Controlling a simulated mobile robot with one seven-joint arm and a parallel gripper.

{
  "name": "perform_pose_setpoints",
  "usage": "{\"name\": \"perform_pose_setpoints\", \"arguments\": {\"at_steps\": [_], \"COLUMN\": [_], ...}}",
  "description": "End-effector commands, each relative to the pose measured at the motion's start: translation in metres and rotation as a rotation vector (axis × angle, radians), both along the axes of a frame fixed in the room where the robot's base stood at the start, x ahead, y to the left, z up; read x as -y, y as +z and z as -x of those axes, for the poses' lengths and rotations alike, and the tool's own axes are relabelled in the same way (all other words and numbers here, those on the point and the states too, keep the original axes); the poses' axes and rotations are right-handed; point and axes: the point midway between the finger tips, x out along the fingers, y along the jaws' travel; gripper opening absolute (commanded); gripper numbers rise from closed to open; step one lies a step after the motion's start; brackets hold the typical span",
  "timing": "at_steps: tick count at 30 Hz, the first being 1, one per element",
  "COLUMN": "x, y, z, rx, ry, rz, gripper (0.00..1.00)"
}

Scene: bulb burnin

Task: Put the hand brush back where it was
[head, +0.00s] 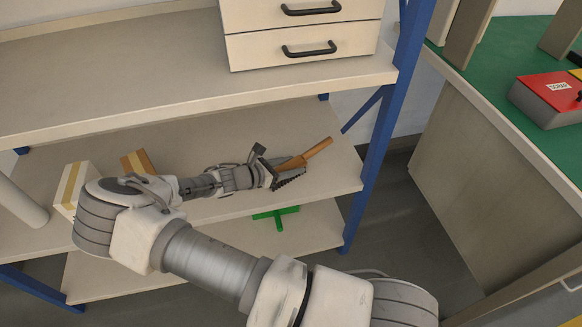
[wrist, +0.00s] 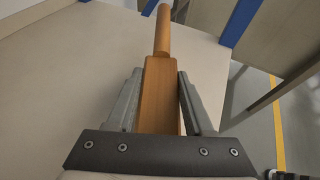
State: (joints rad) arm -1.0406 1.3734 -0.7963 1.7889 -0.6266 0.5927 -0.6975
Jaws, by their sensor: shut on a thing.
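The hand brush has a brown wooden body with a round handle; it shows in the head view (head: 318,149) and in the wrist view (wrist: 161,85). My gripper (head: 277,172) is shut on its body, with one grey finger on each side in the wrist view (wrist: 158,105). The handle points away from my gripper, toward the right end of the middle shelf (head: 335,178). The brush is over this shelf, near its right post. I cannot tell whether it touches the board. The brush's underside is hidden in the wrist view.
A blue post (head: 378,130) stands right of the brush. The upper shelf (head: 150,85) bears a drawer unit (head: 300,45) above my arm. Boxes (head: 70,190) stand at the left. A green cross-shaped thing (head: 277,216) is lower down. A green-topped bench (head: 505,95) stands at the right.

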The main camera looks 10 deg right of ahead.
Motion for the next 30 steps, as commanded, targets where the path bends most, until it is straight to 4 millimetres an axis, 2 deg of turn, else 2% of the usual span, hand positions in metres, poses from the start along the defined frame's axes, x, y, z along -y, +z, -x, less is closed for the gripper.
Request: {"name": "perform_pose_setpoints", "arguments": {"at_steps": [7, 8, 12, 23, 26, 30], "x": [0.000, 0.000, 0.000, 0.000, -0.011, -0.035], "y": [-0.002, -0.002, -0.002, 0.003, 0.008, 0.020], "z": [0.000, 0.000, 0.000, 0.000, 0.004, 0.013], "rx": [0.000, 0.001, 0.001, 0.001, 0.001, 0.001], "ry": [-0.001, -0.001, -0.001, 0.000, 0.001, 0.003], "rz": [0.001, 0.000, 0.000, 0.000, -0.002, -0.004], "gripper": [0.00, 0.56, 0.81, 0.82, 0.82, 0.82]}}
